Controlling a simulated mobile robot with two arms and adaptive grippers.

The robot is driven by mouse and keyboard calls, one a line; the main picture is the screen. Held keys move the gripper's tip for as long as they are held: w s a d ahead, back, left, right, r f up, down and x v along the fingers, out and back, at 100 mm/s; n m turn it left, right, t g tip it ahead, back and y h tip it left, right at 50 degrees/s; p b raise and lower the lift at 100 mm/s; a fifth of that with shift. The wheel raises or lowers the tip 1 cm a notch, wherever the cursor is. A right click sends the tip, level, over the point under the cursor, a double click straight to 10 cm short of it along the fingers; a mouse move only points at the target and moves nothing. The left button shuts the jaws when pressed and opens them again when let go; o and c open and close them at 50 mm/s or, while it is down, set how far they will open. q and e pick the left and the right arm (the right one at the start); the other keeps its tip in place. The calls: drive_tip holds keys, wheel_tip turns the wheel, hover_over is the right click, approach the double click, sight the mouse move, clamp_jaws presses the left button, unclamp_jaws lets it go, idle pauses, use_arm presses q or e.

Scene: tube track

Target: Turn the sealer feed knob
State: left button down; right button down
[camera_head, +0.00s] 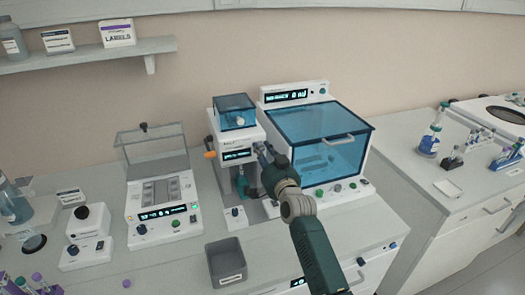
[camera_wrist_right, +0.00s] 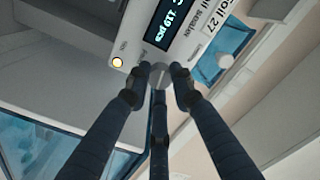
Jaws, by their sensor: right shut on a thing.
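The sealer (camera_head: 229,143) is a white upright machine with a small display, in the middle of the bench in the head view. In the right wrist view its front (camera_wrist_right: 190,45) fills the top, with a display reading 119 pcs. A small grey knob (camera_wrist_right: 160,76) sits just below the display there. My right gripper (camera_wrist_right: 160,80) has its dark fingers closed around this knob, hiding most of it. In the head view the right gripper (camera_head: 261,150) touches the sealer's right front side, and the knob is hidden behind it. My left gripper is out of view.
A machine with a big blue lid (camera_head: 320,135) stands close right of the sealer. A balance-like device (camera_head: 160,210) stands to the left. A grey bin (camera_head: 226,263) sits at the bench front. A lit button (camera_wrist_right: 117,62) is near the knob.

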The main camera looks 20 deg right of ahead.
drive_tip(key=shift+f+m, duration=0.1)
drive_tip(key=shift+m, duration=0.8)
drive_tip(key=c, duration=1.5)
unclamp_jaws()
drive_tip(key=s, duration=1.2)
drive_tip(key=shift+d, duration=0.25)
